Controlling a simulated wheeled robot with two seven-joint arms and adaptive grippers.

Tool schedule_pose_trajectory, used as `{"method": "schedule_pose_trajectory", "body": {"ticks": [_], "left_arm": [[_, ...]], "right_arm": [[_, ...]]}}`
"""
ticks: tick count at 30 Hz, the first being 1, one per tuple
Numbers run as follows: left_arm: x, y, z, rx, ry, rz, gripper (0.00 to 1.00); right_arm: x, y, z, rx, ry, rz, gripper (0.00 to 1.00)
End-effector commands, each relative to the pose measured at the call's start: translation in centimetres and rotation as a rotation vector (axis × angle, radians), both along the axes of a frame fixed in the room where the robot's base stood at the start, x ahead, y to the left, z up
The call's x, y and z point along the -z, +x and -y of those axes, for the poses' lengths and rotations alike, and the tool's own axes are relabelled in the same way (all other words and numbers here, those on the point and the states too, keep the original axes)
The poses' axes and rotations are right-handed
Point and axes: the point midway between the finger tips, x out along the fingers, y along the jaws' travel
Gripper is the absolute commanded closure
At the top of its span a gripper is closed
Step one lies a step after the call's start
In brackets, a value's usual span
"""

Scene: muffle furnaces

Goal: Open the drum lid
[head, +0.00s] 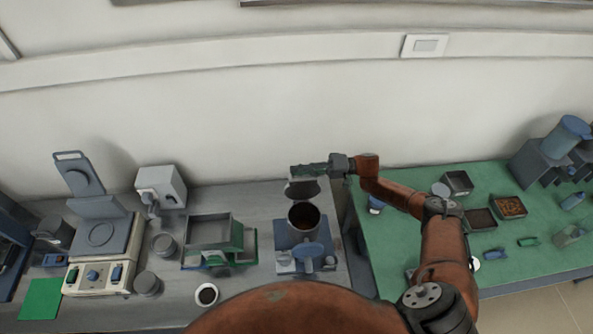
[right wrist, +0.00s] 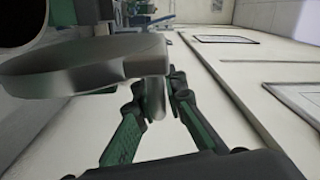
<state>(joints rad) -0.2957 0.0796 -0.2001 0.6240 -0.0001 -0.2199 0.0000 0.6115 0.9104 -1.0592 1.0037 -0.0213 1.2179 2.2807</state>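The drum (head: 303,222) stands on the grey bench in the head view, its round top open and its dark inside showing. Its lid (head: 302,189) is raised, standing tilted up at the drum's back edge. My right gripper (head: 302,171) is just above and behind the raised lid. In the right wrist view the lid (right wrist: 85,68) is a large grey metal disc at the left. A short tab (right wrist: 153,98) from the lid reaches between the fingers of my right gripper (right wrist: 157,83). The fingers stand apart, with a gap beside the tab. My left gripper is not in view.
Left of the drum are a green and grey open-topped box (head: 212,233) and a cup of dark contents (head: 206,294). The green table (head: 400,245) at the right holds trays and small items. The wall is close behind the gripper.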

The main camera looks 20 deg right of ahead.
Motion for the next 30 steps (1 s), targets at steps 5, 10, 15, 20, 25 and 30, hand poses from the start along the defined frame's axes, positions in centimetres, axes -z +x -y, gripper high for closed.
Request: {"method": "schedule_pose_trajectory", "body": {"ticks": [5,10,15,20,25,30], "left_arm": [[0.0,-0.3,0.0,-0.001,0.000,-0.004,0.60],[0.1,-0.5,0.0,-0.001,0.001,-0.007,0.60],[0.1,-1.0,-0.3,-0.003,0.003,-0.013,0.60],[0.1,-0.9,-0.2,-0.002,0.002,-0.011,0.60],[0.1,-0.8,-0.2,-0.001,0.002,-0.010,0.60],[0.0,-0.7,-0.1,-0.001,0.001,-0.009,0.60]], "right_arm": [[0.3,0.0,0.0,0.000,-0.005,-0.002,0.78],[0.2,0.0,-0.1,-0.001,-0.003,-0.001,0.73],[0.1,0.0,0.0,-0.001,-0.002,-0.001,0.73],[0.2,-0.3,1.4,0.000,-0.003,-0.001,0.73],[0.1,-1.1,4.8,0.004,-0.005,-0.001,0.73],[0.0,-1.9,8.2,0.005,-0.004,0.001,0.73]]}}
